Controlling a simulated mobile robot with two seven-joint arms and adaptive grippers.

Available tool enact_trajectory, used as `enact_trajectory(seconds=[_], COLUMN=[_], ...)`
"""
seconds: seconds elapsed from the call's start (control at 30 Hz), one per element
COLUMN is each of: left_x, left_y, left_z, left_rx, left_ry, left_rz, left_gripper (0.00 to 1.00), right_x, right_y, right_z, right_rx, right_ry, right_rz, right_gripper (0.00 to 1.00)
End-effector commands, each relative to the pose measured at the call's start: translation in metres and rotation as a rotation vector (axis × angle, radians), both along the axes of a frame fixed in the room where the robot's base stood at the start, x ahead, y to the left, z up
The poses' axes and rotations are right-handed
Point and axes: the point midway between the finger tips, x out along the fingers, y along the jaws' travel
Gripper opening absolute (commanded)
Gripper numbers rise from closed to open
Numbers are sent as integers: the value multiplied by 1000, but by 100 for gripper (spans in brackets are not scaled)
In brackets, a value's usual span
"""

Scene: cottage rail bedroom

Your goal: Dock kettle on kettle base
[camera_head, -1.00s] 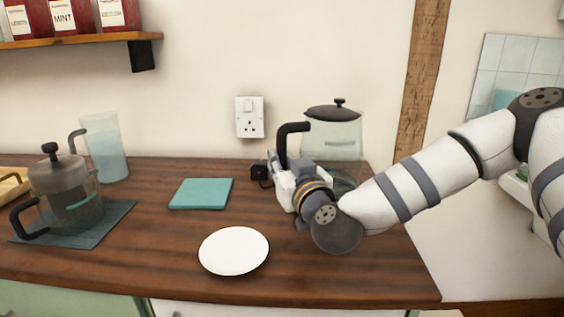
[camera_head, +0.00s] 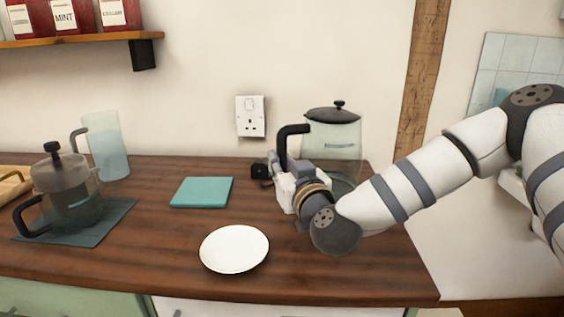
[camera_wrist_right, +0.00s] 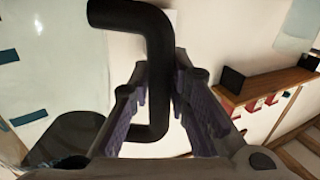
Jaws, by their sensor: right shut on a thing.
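The kettle (camera_head: 335,140), clear glass with a black lid and black handle, stands upright at the back right of the wooden counter. My right gripper (camera_head: 284,180) is at its left side, shut on the black handle. In the right wrist view the handle (camera_wrist_right: 158,50) passes between the fingers of my right gripper (camera_wrist_right: 163,85). The kettle's bottom is partly behind my wrist, so I cannot tell whether it touches a base. No kettle base shows clearly. My left gripper is out of view.
A white plate (camera_head: 234,249) and a teal square (camera_head: 201,192) lie left of my wrist. A glass pot (camera_head: 65,190) on a dark mat (camera_head: 112,215) and a pitcher (camera_head: 108,150) stand farther left. A small black object (camera_head: 259,170) sits below the wall socket (camera_head: 251,116).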

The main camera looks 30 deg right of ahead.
Motion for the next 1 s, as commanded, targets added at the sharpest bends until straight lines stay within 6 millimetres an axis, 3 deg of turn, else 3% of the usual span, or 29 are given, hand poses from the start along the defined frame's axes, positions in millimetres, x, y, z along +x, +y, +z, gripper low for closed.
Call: enact_trajectory(seconds=[0.4,0.43,0.47,0.77,1.0], left_x=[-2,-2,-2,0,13], left_y=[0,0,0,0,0], left_z=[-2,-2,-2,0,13], left_rx=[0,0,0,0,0], left_ry=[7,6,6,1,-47], left_rz=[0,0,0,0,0], left_gripper=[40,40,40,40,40], right_x=[0,0,0,-2,-27], right_y=[0,0,0,0,5], right_z=[-5,-5,-4,-7,-1], right_rx=[-2,-2,-1,1,0], right_ry=[-6,-7,-6,2,-6], right_rz=[0,0,0,0,1], right_gripper=[0,24,25,25,25])
